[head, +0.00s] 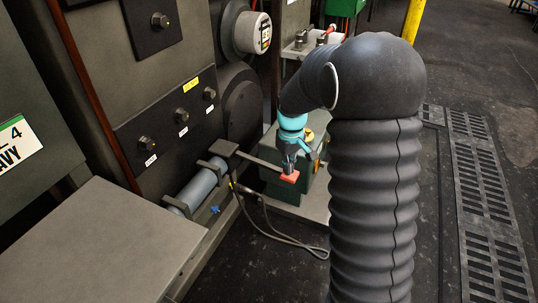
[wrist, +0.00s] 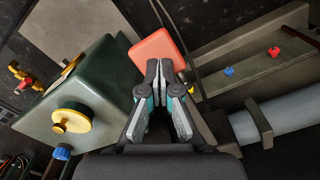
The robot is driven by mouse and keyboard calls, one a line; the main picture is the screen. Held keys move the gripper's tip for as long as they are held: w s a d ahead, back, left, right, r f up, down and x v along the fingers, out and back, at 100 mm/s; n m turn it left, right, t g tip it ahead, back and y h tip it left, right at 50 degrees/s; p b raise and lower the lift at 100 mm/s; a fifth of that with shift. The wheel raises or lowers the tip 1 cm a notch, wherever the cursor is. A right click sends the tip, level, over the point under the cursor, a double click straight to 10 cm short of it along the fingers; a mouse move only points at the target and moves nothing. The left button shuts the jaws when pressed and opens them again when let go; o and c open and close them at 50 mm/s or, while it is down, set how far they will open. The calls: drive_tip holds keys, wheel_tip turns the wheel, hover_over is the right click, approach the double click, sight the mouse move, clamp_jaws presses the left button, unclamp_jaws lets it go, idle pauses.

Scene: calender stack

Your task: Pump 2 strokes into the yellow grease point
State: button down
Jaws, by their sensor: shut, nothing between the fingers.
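In the head view the pump is a grey cylinder (head: 197,187) on a low ledge. A lever bar (head: 262,161) runs from its far end to an orange-red grip (head: 290,177). My gripper (head: 289,168) points down just above this grip. In the wrist view my gripper (wrist: 166,66) is shut and empty, its tips close to the orange-red grip (wrist: 158,48); I cannot tell whether they touch. The yellow grease point (wrist: 189,88) is partly hidden beside the fingers. Blue (wrist: 229,71) and red (wrist: 274,51) points sit on the same ledge.
A green tank (head: 302,155) stands behind my gripper; its yellow cap (wrist: 73,118) shows in the wrist view. A grey hose (head: 275,236) loops over the floor. A flat metal top (head: 90,245) is at front left. Open floor lies to the right.

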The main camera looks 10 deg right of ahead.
wheel_tip(320, 180, up, 8)
drive_tip(key=p, duration=0.6)
idle(0.4)
drive_tip(key=shift+f+b, duration=2.65)
drive_tip(key=shift+f, duration=1.65)
drive_tip(key=shift+r, duration=0.2)
wheel_tip(320, 180, up, 8)
drive_tip(key=p, duration=0.6)
drive_tip(key=shift+r, duration=0.2)
